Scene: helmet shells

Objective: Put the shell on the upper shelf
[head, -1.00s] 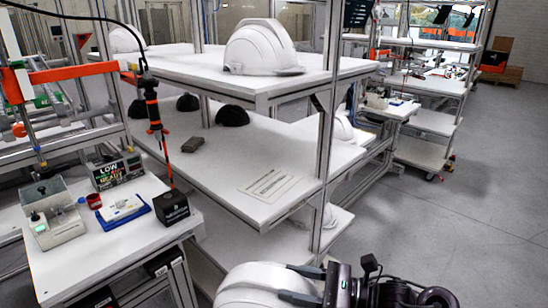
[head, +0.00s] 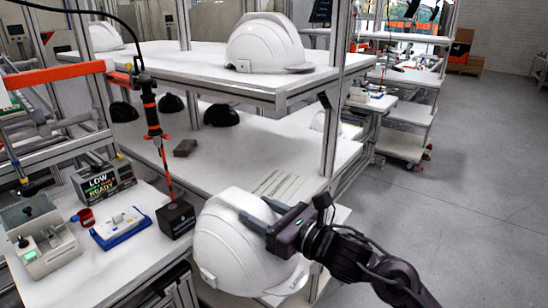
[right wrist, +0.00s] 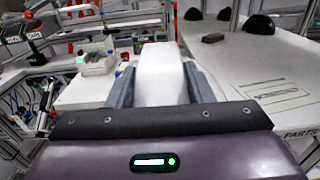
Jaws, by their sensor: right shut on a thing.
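A white helmet shell (head: 228,245) hangs from my right gripper (head: 262,217), in front of the shelf unit and below its upper shelf. In the right wrist view my right gripper (right wrist: 158,92) is shut on the white shell (right wrist: 160,65), one finger on each side. The upper shelf (head: 190,68) is a white board on metal posts. Another white helmet (head: 265,43) stands upright on its front part, and one more (head: 103,36) sits at its far left. My left gripper is not in view.
The lower shelf (head: 240,155) holds several black domes (head: 221,115) and a dark block (head: 185,147). A metal post (head: 335,95) stands at the shelf's front corner. A workbench (head: 70,275) with a black cube (head: 175,217) is at left. Upper-shelf room shows left of the front helmet.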

